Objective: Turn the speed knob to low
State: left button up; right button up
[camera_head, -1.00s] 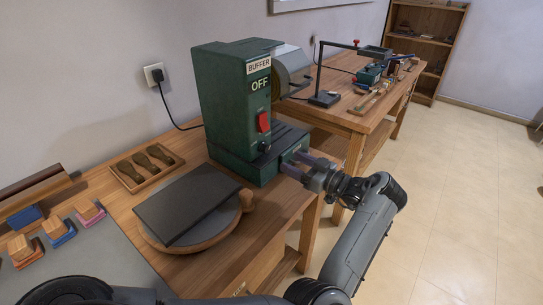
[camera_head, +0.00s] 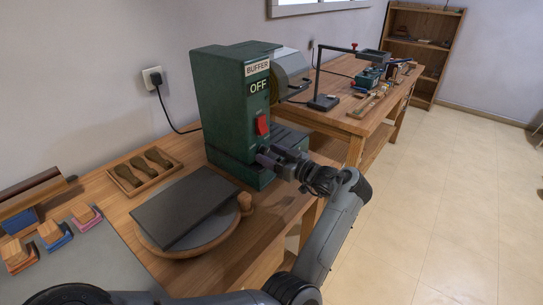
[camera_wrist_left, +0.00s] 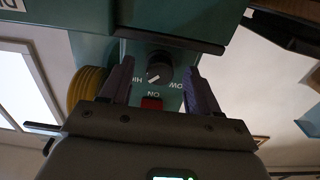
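The green buffer machine (camera_head: 225,100) stands on the wooden bench, with an "OFF" display and a red switch (camera_head: 262,125) on its front. My left gripper (camera_head: 268,157) is at the machine's lower front and hides the knob in the head view. In the left wrist view, the dark round speed knob (camera_wrist_left: 159,67) appears between the two fingers of my open left gripper (camera_wrist_left: 158,68), with a gap on each side. Its white mark points towards the "HI" side; "LOW" is on the other side. The red switch (camera_wrist_left: 152,103) shows below it. My right gripper is not in view.
A round wooden board with a dark slab (camera_head: 185,207) lies left of the gripper. A tray of brushes (camera_head: 145,170) and several small blocks stand further left. A second bench (camera_head: 340,115) with a lamp stands behind. The floor at right is clear.

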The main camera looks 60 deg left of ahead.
pick_arm(q)
jog(key=c, duration=1)
jog(key=n+b, duration=0.1)
jog(key=n, duration=0.1)
jog(key=n+b, duration=0.1)
jog(key=shift+f+n, duration=0.2)
jog(key=shift+n, duration=0.2)
jog(key=n+b, duration=0.4)
jog(key=n, duration=0.1)
jog(key=n+b, duration=0.3)
jog(key=n, duration=0.2)
jog(key=shift+n, duration=0.4)
jog(key=shift+w+r+n+b, duration=0.1)
jog(key=shift+r+n+b, duration=0.05)
jog(key=shift+n+b, duration=0.95)
jog(key=shift+r+n, duration=0.1)
jog(key=shift+n, duration=0.5)
